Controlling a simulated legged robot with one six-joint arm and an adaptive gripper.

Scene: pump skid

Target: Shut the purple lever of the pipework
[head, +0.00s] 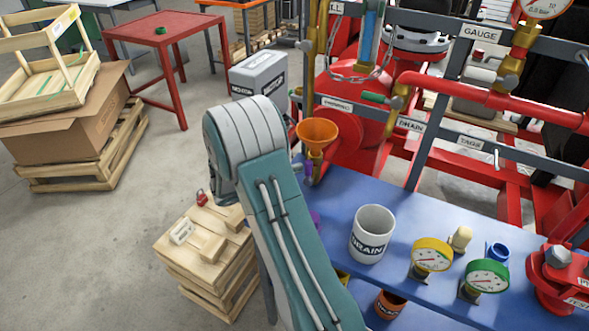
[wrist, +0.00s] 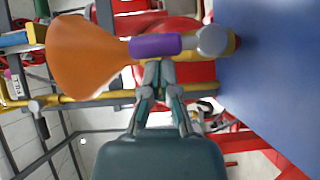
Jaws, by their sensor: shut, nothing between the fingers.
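The purple lever (wrist: 155,46) shows in the wrist view as a thick grip between an orange funnel (wrist: 88,55) and a round grey valve end (wrist: 212,40). In that picture it lies along the line of the funnel's brass pipe. In the head view a small part of the purple lever (head: 307,170) shows below the funnel (head: 317,131), beside my arm. My gripper (wrist: 158,66) is shut and empty, with its fingertips right at the lever's lower side in the wrist view. I cannot tell whether they touch it. My arm hides the gripper in the head view.
A blue bench (head: 345,195) carries a white DRAIN mug (head: 372,234), a yellow gauge (head: 432,254) and a green gauge (head: 487,276). A green-handled lever (head: 375,98) and red pipework stand behind. Wooden crates (head: 205,262) stand left of my arm.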

